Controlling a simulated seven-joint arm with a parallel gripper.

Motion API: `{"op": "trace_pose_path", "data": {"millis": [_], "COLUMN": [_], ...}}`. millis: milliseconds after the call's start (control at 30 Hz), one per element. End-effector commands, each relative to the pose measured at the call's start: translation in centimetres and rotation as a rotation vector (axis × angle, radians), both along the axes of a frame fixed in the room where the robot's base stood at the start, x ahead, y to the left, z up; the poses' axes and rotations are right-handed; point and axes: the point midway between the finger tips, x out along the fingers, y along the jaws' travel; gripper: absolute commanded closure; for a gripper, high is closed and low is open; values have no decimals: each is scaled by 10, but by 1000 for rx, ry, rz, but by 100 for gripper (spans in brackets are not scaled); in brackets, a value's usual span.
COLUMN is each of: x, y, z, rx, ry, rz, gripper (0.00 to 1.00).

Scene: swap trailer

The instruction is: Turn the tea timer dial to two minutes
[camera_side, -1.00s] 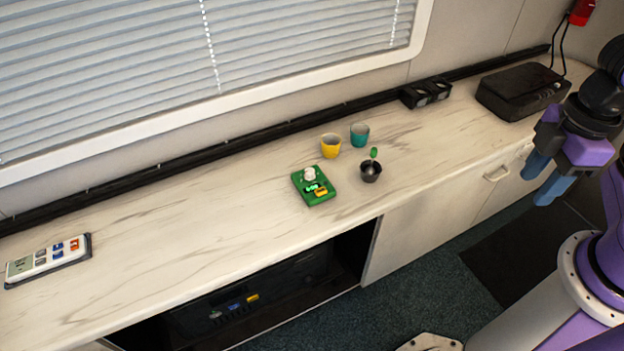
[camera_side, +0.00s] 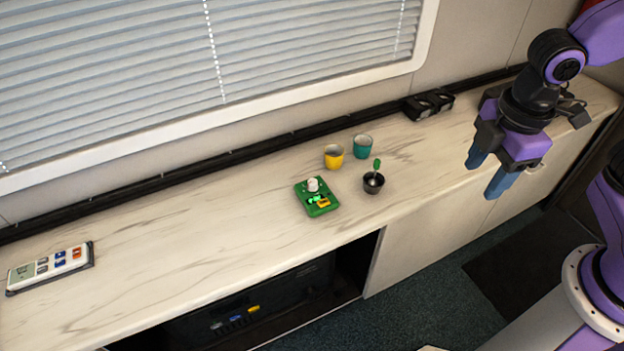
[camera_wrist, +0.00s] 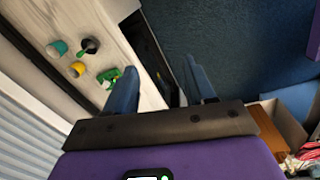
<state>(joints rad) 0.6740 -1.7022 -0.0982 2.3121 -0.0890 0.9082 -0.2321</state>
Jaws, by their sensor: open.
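The tea timer is most likely the small green board (camera_side: 317,200) on the counter, with a white round knob (camera_side: 313,184) at its back and small lit green and yellow parts in front. The dial's setting is too small to read. The board also shows in the wrist view (camera_wrist: 110,76), partly behind a finger. My gripper (camera_side: 484,178) is open and empty, with blue fingers pointing down, above the counter's front edge well to the right of the board. Its fingers also show in the wrist view (camera_wrist: 162,84).
A yellow cup (camera_side: 334,160), a teal cup (camera_side: 362,148) and a black bowl (camera_side: 374,186) with a green-tipped utensil stand right of the board. A white keypad device (camera_side: 50,266) lies far left. The counter (camera_side: 190,235) between is clear. A window blind (camera_side: 120,80) is behind.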

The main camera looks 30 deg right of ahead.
Motion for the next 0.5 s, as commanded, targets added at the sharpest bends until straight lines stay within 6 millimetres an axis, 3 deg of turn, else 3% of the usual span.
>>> {"op": "trace_pose_path", "data": {"millis": [200,500], "x": [74,169], "y": [56,119], "z": [-10,-39], "rx": [-75,-193], "ry": [-41,-71], "rz": [217,516], "gripper": [46,46]}}
